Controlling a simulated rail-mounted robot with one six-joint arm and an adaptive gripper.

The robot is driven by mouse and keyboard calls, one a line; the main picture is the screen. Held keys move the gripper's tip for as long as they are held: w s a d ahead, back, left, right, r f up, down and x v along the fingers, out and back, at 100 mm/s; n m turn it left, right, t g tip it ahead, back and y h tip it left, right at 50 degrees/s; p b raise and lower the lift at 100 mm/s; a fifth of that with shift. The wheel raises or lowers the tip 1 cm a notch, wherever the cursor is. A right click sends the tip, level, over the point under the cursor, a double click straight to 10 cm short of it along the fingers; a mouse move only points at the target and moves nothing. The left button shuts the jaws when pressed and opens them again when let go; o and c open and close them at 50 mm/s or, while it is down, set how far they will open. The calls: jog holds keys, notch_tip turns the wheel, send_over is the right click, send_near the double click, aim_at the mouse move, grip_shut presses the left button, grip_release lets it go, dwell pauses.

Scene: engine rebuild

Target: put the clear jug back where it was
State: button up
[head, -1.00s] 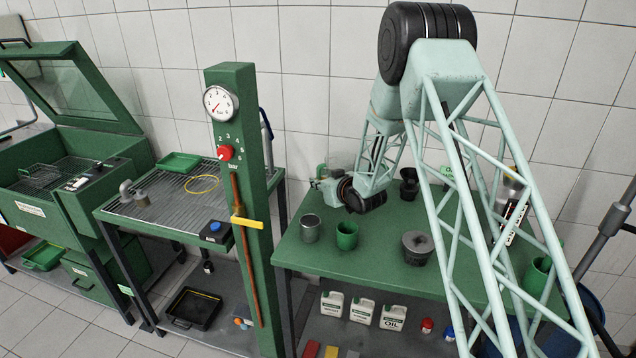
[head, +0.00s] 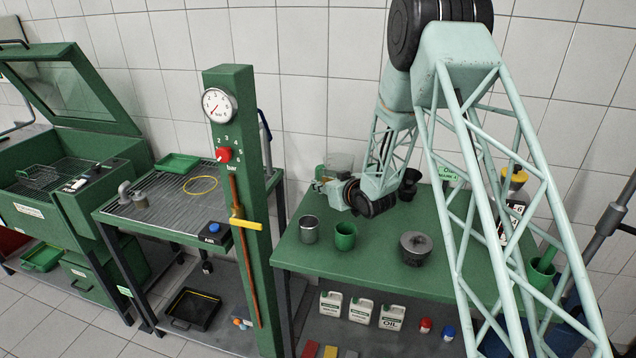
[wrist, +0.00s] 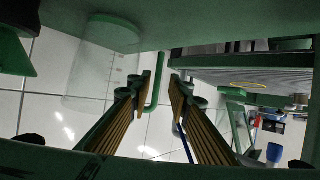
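The clear jug (head: 341,160) stands near the back edge of the green bench (head: 375,256), partly hidden behind my gripper (head: 328,189). In the wrist view, which looks upside down, the clear jug (wrist: 98,70) is upright on the green top at the left. What looks like its green handle (wrist: 157,80) lies between my gripper's fingers (wrist: 158,88). The fingers stand apart with clear gaps on both sides of the handle. I see no contact with it.
A grey metal cup (head: 310,229), a green cup (head: 345,236) and a dark lidded pot (head: 415,249) stand towards the front of the bench. A black funnel-like part (head: 409,184) stands right of my wrist. The pressure column (head: 231,120) rises at the bench's left end.

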jog(key=v, duration=0.7)
jog(key=shift+s+r, duration=0.15)
jog(key=shift+s, duration=0.05)
jog(key=shift+d, duration=0.1)
dwell(0.7)
